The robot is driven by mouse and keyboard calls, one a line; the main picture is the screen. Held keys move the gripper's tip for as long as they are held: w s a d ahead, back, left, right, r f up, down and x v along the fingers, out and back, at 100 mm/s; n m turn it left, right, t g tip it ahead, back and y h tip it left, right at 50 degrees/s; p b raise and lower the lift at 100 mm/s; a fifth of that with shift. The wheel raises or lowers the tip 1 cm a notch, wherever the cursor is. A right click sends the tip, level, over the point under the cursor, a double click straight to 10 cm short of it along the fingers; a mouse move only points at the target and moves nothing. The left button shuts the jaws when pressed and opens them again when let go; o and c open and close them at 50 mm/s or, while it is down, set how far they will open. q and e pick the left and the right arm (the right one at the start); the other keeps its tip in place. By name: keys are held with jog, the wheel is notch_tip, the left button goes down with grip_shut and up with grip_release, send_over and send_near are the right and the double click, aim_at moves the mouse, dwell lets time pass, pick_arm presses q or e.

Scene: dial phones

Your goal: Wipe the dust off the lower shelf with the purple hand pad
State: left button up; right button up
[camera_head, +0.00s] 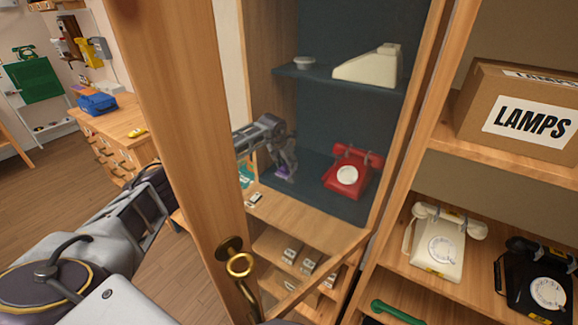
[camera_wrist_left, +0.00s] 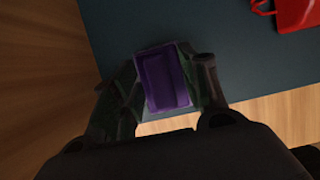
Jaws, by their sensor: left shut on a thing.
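My left gripper (camera_head: 284,163) reaches into the cabinet and is shut on the purple hand pad (camera_head: 283,172). In the left wrist view the pad (camera_wrist_left: 165,80) sits between the fingers, over the front edge area of the dark lower shelf (camera_wrist_left: 215,55). In the head view the lower shelf (camera_head: 316,188) is blue-grey, and the pad is low over its left part. I cannot tell whether the pad touches it. No dust is clearly visible. My right gripper is not in view.
A red dial phone (camera_head: 348,172) stands on the lower shelf, right of my left gripper. The upper shelf (camera_head: 318,78) holds a cream wedge-shaped object (camera_head: 368,66).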

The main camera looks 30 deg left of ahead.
pick_arm(q)
jog(key=shift+w+a+r, duration=0.1)
jog(key=shift+a, duration=1.1)
jog(key=shift+w+a+r+b, duration=0.15)
jog(key=shift+a+b, duration=0.35)
jog(key=shift+a, duration=1.25)
jog(key=shift+a+r, duration=0.1)
jog(key=shift+r, duration=0.05)
jog(key=shift+a+r+p, duration=0.1)
jog(key=shift+r+p, duration=1.95)
jog(key=shift+r, duration=0.9)
jog(key=shift+r, duration=0.1)
jog(key=shift+r+p, duration=1.05)
jog(key=shift+r, duration=0.4)
